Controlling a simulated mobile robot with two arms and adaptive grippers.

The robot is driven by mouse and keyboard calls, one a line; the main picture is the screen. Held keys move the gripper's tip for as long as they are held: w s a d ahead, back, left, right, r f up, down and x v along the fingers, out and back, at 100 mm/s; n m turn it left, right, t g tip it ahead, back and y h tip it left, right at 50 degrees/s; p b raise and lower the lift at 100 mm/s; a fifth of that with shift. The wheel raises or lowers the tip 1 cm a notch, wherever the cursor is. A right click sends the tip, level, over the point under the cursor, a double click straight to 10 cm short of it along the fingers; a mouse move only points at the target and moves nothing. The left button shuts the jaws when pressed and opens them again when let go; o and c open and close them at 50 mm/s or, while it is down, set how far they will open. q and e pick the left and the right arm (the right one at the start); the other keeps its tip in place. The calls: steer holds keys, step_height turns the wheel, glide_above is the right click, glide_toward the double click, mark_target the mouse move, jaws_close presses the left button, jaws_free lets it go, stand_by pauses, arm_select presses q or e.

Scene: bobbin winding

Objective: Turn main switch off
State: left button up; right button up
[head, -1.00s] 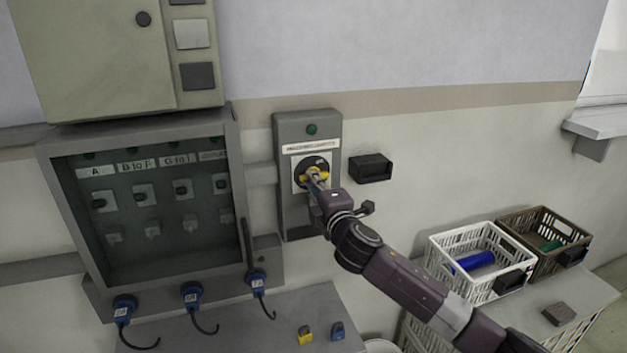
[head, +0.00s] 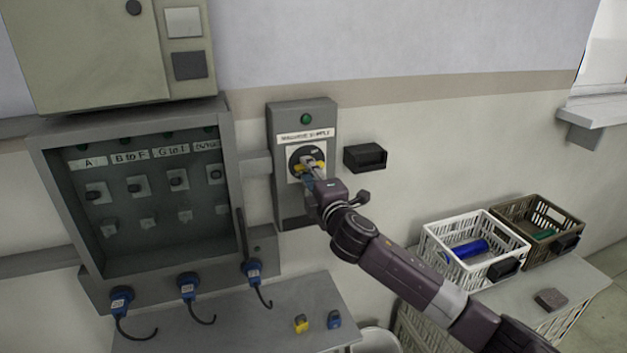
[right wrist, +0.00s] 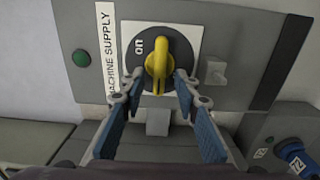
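The main switch is a yellow handle on a black round plate (head: 303,153), on a grey wall box (head: 290,215) labelled machine supply. The handle (right wrist: 158,62) also shows in the right wrist view, with the word ON beside it. It lies roughly level across the plate in the head view. My right gripper (head: 313,170) is at the switch. In the right wrist view its two fingers (right wrist: 159,88) are apart, one on each side of the handle's near end, with small gaps visible. My left gripper is in neither view.
A green lamp (head: 306,119) sits above the switch. A small black holder (head: 365,157) is on the wall to the right. A switch cabinet (head: 44,190) stands left, with blue plugs (head: 188,285) below. A white crate (head: 432,243) and a brown crate (head: 574,220) stand at right.

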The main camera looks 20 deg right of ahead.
steer(key=s, duration=1.1)
steer(key=shift+s+d, duration=0.2)
steer(key=shift+s, duration=0.2)
